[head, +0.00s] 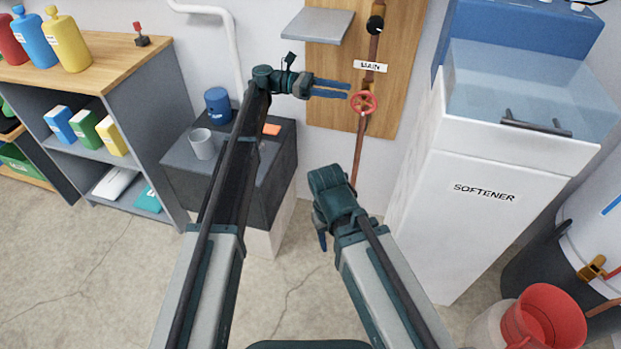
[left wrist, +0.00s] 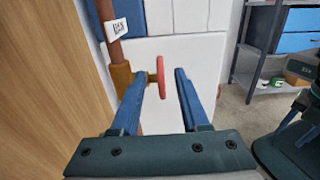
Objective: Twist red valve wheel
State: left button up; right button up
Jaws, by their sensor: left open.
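The red valve wheel (head: 363,103) is on a copper pipe against a wooden board, below a MAIN label. My left gripper (head: 348,90) is open and empty, its two blue fingers pointing right at the wheel, with the tips at its left edge. In the left wrist view the wheel (left wrist: 161,70) shows nearly edge-on beyond and between the open fingertips (left wrist: 160,80). I cannot tell whether either finger touches it. My right gripper (head: 321,236) hangs lower, pointing down, apart from the wheel; its jaw opening cannot be made out.
A white softener cabinet (head: 470,190) stands right of the pipe. A grey shelf (head: 318,24) juts out above the left gripper. A dark cabinet (head: 190,180) with a grey mug (head: 202,144) and a blue container (head: 217,104) is at left. A red bucket (head: 545,318) sits at lower right.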

pick_arm(q)
jog(key=s+a+f+m+t+y+p, duration=0.1)
jog(key=s+a+f+m+y+p, duration=0.1)
jog(key=s, duration=0.6)
jog(key=s+a+f+m+t+y+p, duration=0.1)
jog(key=s+a+f+m+y+p, duration=0.2)
jog(key=s, duration=0.6)
jog(key=s+a+f+m+t+y+p, duration=0.1)
jog(key=s+a+f+m+y+p, duration=0.1)
jog(key=s+m+y+p, duration=0.3)
jog(key=shift+s+a+f+y+p, duration=0.2)
jog(key=shift+s+a+y+p, duration=0.45)
jog(key=shift+s, duration=1.3)
jog(key=shift+d+y, duration=0.25)
jog(key=n+g+h+b, duration=0.3)
jog(key=n+h+b, duration=0.7)
jog(key=h+b, duration=0.15)
send_near(374, 96)
jog(key=x, duration=1)
jog(key=shift+d, duration=0.35)
